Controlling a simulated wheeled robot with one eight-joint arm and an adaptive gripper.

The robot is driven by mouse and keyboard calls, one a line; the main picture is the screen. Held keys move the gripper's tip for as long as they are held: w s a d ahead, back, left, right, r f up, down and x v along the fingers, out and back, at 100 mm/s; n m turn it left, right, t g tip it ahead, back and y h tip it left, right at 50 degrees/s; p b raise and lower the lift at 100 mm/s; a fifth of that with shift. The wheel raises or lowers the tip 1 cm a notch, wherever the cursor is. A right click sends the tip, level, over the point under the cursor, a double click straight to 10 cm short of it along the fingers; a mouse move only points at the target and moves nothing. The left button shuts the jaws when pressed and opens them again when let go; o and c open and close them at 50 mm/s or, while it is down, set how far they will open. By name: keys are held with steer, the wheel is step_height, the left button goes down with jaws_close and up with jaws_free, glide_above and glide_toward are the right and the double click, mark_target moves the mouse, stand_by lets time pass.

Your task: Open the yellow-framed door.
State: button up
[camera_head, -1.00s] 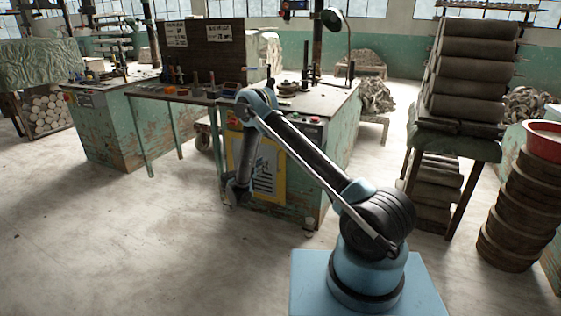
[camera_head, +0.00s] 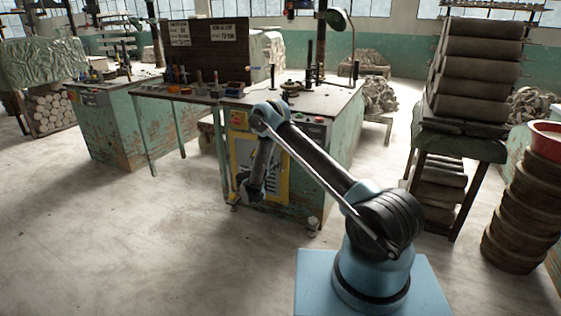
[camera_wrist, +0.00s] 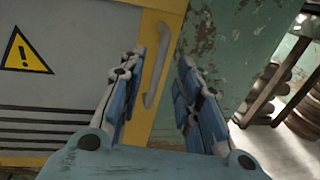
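The yellow-framed door (camera_head: 284,186) is on the front of the worn green cabinet (camera_head: 306,205) and looks shut. My gripper (camera_head: 250,196) hangs low in front of it, covering part of its panel. In the wrist view the door's yellow frame (camera_wrist: 168,12) borders a pale panel with a warning triangle and dark slots. A grey bar handle (camera_wrist: 156,68) stands upright on the frame. My gripper (camera_wrist: 160,60) is open there, and the handle appears between its two blue fingers. I see no clear contact; the remaining distance to the handle cannot be told.
A workbench top (camera_head: 320,97) with tools lies above the door. A rack of dark rollers (camera_head: 475,80) and a stack of round brown pieces (camera_head: 520,215) stand at right. The floor (camera_head: 120,240) to the left and front is clear.

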glide_above(281, 169)
steer(key=w, duration=0.1)
stand_by(0.3)
jaws_close()
